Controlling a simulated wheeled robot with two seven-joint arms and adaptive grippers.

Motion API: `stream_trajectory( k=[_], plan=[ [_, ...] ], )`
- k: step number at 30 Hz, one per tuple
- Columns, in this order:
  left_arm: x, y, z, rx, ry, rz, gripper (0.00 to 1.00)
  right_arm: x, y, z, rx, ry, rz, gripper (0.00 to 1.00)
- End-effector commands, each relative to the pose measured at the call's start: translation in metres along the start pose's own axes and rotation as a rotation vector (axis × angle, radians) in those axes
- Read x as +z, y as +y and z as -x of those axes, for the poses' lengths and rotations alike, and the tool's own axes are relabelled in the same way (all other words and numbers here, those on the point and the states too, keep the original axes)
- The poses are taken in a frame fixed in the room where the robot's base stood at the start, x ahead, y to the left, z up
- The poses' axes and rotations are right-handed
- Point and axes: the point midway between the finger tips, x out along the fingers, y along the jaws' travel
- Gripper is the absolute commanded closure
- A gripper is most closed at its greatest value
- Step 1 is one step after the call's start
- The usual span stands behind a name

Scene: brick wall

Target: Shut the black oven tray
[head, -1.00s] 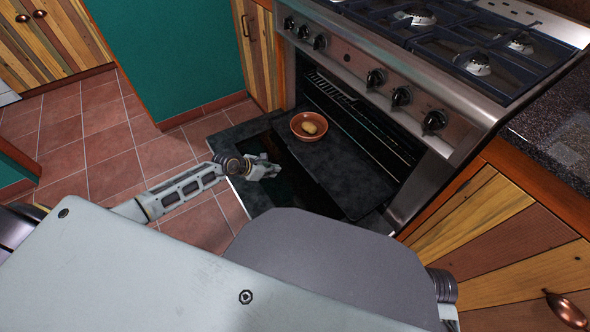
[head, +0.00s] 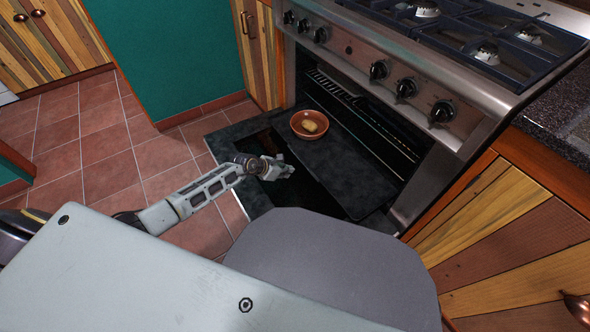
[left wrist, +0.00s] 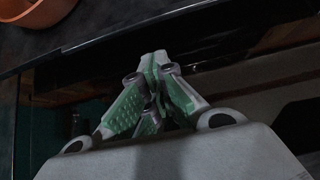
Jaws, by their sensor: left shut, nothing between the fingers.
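The black oven tray (head: 350,185) sticks part way out of the oven, above the lowered oven door (head: 225,146). An orange-brown bowl (head: 298,134) with a yellowish food item (head: 309,127) stands on it. My left gripper (head: 285,168) is shut and empty, low over the door, near the tray's front edge. In the left wrist view the shut fingertips (left wrist: 155,58) point at the dark tray edge (left wrist: 110,40), with the bowl (left wrist: 40,12) at top left. I cannot tell whether they touch the edge. My right gripper is not in view.
The oven (head: 400,60) has knobs and a stovetop above the opening, with racks inside. Wooden cabinets (head: 510,230) stand at right. The red tiled floor (head: 90,150) at left is clear.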

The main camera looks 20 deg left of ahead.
Motion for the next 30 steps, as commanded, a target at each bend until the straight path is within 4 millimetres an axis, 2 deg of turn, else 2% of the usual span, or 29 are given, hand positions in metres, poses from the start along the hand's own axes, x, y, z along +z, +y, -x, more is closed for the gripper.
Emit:
stream_trajectory(
  k=[3,12,30],
  plan=[
    [0.007,0.0,-0.011,0.001,-0.003,-0.001,1.0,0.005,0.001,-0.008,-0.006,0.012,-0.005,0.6],
    [0.024,0.001,-0.027,0.001,-0.002,0.0,1.0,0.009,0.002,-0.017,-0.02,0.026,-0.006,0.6],
    [0.029,0.001,-0.031,0.001,-0.001,0.0,1.0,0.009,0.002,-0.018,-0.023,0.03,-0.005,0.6]
  ],
)
